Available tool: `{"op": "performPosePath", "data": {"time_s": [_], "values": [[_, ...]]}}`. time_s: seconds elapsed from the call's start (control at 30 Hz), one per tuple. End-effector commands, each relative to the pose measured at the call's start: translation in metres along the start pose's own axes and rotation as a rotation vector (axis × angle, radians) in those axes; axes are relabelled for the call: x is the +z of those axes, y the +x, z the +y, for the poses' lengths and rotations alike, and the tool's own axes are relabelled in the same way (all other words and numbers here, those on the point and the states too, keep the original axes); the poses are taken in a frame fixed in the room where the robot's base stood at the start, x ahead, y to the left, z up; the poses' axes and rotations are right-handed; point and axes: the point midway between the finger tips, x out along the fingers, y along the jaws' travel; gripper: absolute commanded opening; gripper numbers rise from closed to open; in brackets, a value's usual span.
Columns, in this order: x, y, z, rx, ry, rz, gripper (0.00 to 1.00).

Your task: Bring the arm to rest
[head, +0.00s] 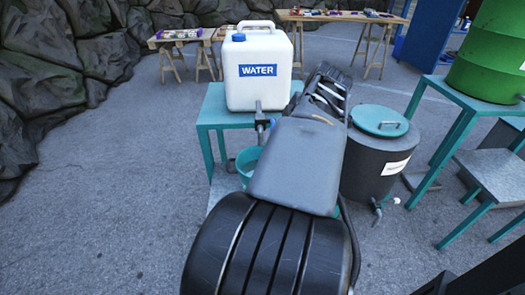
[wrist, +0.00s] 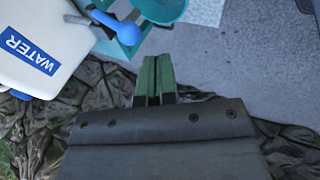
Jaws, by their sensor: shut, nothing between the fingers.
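My gripper (wrist: 153,80) shows in the wrist view with its two green fingers together and nothing between them. In the head view my arm reaches up and forward from the bottom middle, and the fingertips cannot be made out there. A white water jug (head: 258,85) with a blue cap stands on a teal stand (head: 212,112), just left of my arm. In the wrist view the jug (wrist: 35,45) is at the upper left, apart from the fingers. A blue rounded piece (wrist: 125,32) lies above and left of the fingertips.
A teal basin (head: 245,163) sits low by the stand, partly hidden by my arm. A dark lidded barrel (head: 375,160) with a tap stands close to the arm's right. A green drum (head: 490,50) is on a teal table at right. Rocks (head: 45,85) line the left; floor at left is clear.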

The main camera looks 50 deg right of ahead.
Motion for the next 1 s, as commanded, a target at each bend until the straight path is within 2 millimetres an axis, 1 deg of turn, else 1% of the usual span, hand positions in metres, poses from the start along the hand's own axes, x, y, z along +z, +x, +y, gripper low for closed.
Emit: {"op": "performPosePath", "data": {"time_s": [0.27,0.37,0.47,0.57,0.6,0.63,0.7,0.8,0.9,1.0], "values": [[-0.001,0.000,0.000,-0.001,0.001,0.001,0.00],[-0.012,-0.004,0.002,-0.011,0.022,0.007,0.00],[-0.041,-0.009,0.004,-0.043,0.085,0.020,0.00],[-0.086,-0.018,0.001,-0.093,0.192,0.030,0.00],[-0.105,-0.022,-0.002,-0.115,0.241,0.029,0.00],[-0.119,-0.026,-0.005,-0.131,0.281,0.027,0.00],[-0.150,-0.035,-0.015,-0.164,0.372,0.017,0.00],[-0.188,-0.048,-0.034,-0.201,0.496,-0.005,0.00],[-0.217,-0.062,-0.053,-0.225,0.606,-0.028,0.00],[-0.238,-0.074,-0.071,-0.238,0.697,-0.047,0.00]]}}
